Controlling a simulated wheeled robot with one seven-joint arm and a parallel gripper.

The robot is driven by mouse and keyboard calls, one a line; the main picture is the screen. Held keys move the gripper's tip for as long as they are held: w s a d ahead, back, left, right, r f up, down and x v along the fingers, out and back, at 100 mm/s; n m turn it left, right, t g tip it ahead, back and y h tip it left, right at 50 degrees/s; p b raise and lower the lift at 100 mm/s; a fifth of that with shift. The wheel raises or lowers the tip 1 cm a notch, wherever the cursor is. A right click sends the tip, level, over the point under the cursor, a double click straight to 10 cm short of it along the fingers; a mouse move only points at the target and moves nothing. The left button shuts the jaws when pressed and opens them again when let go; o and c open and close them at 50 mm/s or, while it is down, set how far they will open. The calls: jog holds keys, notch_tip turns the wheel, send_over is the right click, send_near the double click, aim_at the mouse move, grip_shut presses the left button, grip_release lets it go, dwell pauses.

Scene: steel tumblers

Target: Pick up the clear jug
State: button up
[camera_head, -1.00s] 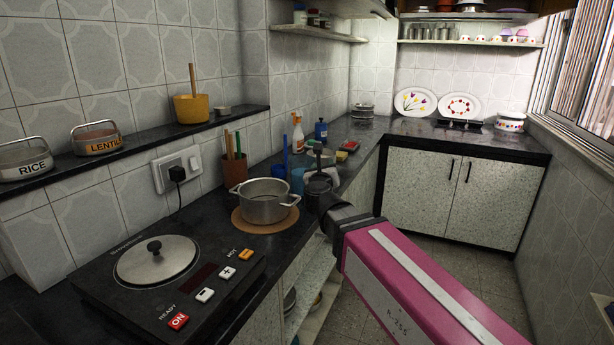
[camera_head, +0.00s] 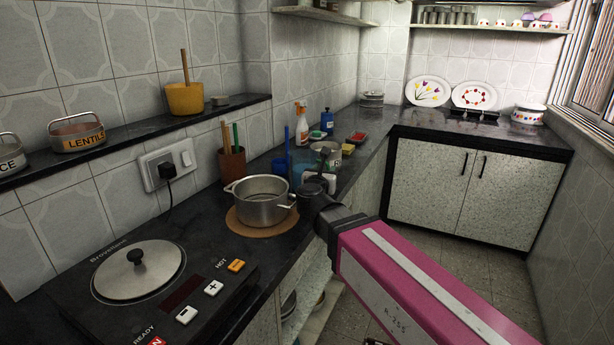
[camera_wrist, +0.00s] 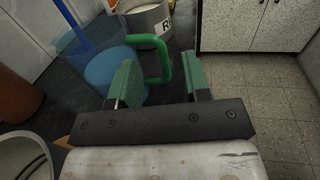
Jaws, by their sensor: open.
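The clear jug (camera_wrist: 88,65) is see-through, with a blue tint low down and a green loop handle. In the wrist view it stands at the upper left, its handle reaching right between my fingertips in the picture. In the head view the jug (camera_head: 300,174) is partly hidden behind the pot and my gripper (camera_head: 315,180). My gripper (camera_wrist: 161,78) is open, with two green pads apart and nothing clamped. The left pad appears close to the jug's side; I cannot tell if they touch.
A steel pot (camera_head: 261,203) on a round mat stands just left of my gripper. A white container (camera_wrist: 148,22) marked R stands behind the jug. A spray bottle (camera_head: 301,125) and a cup of utensils (camera_head: 232,165) stand against the wall. The floor (camera_head: 440,258) at right is clear.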

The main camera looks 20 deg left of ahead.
notch_tip(320, 180, down, 2)
jog(key=shift+f, duration=0.1)
jog(key=shift+w+a, duration=0.25)
jog(key=shift+w, duration=1.65)
jog(key=shift+w+a, duration=0.2)
jog(key=shift+w, duration=1.65)
grip_shut()
